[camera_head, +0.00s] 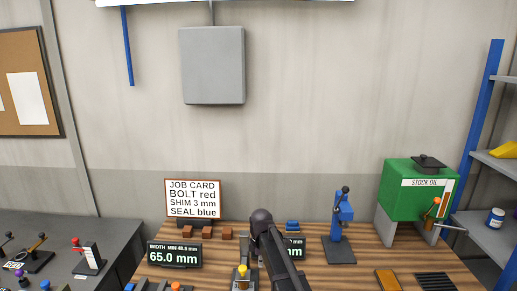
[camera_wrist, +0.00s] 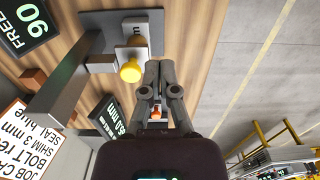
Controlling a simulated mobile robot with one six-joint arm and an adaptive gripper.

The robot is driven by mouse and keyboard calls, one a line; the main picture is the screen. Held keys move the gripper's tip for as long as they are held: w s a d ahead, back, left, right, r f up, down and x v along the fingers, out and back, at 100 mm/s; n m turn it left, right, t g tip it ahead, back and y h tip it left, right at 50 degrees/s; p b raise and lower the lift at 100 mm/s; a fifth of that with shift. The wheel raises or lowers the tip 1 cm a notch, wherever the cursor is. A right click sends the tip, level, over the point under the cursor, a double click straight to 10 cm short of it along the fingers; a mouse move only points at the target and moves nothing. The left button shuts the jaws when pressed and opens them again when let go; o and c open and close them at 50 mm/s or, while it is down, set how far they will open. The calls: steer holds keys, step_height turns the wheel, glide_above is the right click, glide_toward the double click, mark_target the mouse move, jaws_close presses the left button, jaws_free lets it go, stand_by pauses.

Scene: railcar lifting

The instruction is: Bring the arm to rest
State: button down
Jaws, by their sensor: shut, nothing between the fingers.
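My gripper (camera_wrist: 160,84) shows in the wrist view with its dark fingers together and nothing seen between them. It is over the wooden bench and beside a grey fixture with a yellow knob (camera_wrist: 130,71), which lies to its left in that view. Whether they touch I cannot tell. In the head view my dark arm reaches down over the bench's middle, and the gripper itself does not show clearly.
The wooden bench (camera_head: 330,270) carries a job card (camera_head: 193,197), a 65.0 mm display (camera_head: 174,255), brown blocks and a blue press-like stand (camera_head: 341,225). A green stock oil tank (camera_head: 405,205) stands right. A shelf (camera_head: 490,215) is at far right. Space above the bench is open.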

steer(key=s+d+f+m+b, duration=0.5)
steer(key=s+d+m, duration=0.3)
steer(key=s+m, duration=0.1)
steer(key=s+d+f+m+b, duration=0.4)
steer(key=s+d+m, duration=0.4)
steer(key=s, duration=0.3)
steer(key=shift+s+d+f+m+b, duration=0.25)
steer(key=shift+f+m+b, duration=0.2)
steer(key=shift+f, duration=0.35)
steer(key=shift+a, duration=0.1)
stand_by(0.8)
steer(key=w+a+r+n+p, duration=0.1)
steer(key=w+a+r+p, duration=0.3)
steer(key=w+a, duration=0.3)
steer(key=w+a+r+n+p, duration=0.2)
steer(key=w+a+r+p, duration=0.2)
steer(key=w+a, duration=0.4)
steer(key=w+a+r+n+p, duration=0.2)
steer(key=w+a+r+p, duration=0.2)
steer(key=w+a, duration=0.3)
steer(key=shift+w+a, duration=0.15)
steer(key=shift+w, duration=0.75)
steer(key=shift+w+a, duration=0.15)
steer(key=shift+w, duration=0.7)
steer(key=shift+w+a+r+n, duration=0.1)
steer(key=shift+w+a+n, duration=0.15)
steer(key=shift+a, duration=0.15)
steer(key=shift+s, duration=0.1)
